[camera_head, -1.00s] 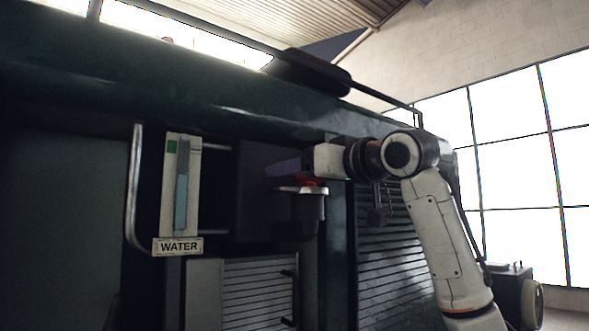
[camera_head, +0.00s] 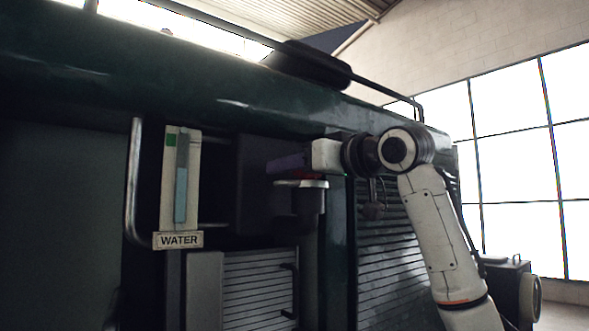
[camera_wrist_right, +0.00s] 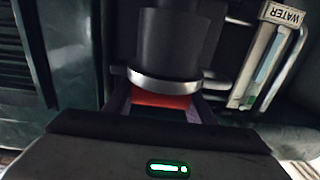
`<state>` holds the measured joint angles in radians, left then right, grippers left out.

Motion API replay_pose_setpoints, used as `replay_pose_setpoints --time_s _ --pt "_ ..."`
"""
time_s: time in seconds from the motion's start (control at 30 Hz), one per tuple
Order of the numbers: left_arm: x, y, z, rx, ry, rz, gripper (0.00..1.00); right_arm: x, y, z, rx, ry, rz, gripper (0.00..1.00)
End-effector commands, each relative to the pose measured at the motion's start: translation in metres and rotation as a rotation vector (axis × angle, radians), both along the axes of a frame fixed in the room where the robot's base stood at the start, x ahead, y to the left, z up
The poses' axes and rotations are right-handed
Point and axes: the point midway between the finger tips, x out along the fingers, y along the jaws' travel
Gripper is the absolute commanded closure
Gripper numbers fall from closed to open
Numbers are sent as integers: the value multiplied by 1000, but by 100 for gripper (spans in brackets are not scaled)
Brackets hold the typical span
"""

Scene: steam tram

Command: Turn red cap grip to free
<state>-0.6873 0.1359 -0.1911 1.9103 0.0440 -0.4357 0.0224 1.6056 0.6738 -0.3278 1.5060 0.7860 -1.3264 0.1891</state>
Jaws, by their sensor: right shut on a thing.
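The red cap grip (camera_wrist_right: 162,101) sits under the pale metal rim (camera_wrist_right: 165,84) of a dark cylindrical filler (camera_wrist_right: 175,40) in the right wrist view. In the head view the filler neck (camera_head: 309,203) hangs on the tram side, and only a thin red strip (camera_head: 292,181) of the grip shows above its rim. My right gripper (camera_wrist_right: 162,108) has its purple fingers on both sides of the red grip and is shut on it. The right gripper (camera_head: 288,164) reaches in from the right in the head view. The left gripper is not in view.
A water gauge (camera_head: 181,190) with a WATER plate (camera_head: 178,240) and a metal rail (camera_head: 132,190) stand left of the filler. Louvred panels (camera_head: 395,265) lie below and right of it. The dark green tram body (camera_head: 190,95) runs above.

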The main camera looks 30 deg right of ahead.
Motion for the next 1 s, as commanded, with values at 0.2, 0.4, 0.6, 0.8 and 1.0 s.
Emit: replay_pose_setpoints --time_s 0.2,0.4,0.6,0.8,1.0 --pt "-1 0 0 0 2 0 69 0 4 -1 4 2 127 72" --pt "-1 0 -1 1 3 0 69 -3 10 0 7 1 305 72" --pt "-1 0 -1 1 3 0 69 -7 17 1 8 -1 497 72" --pt "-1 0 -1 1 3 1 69 -11 23 1 6 -1 666 72" --pt "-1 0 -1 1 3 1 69 -15 26 1 4 1 776 72"
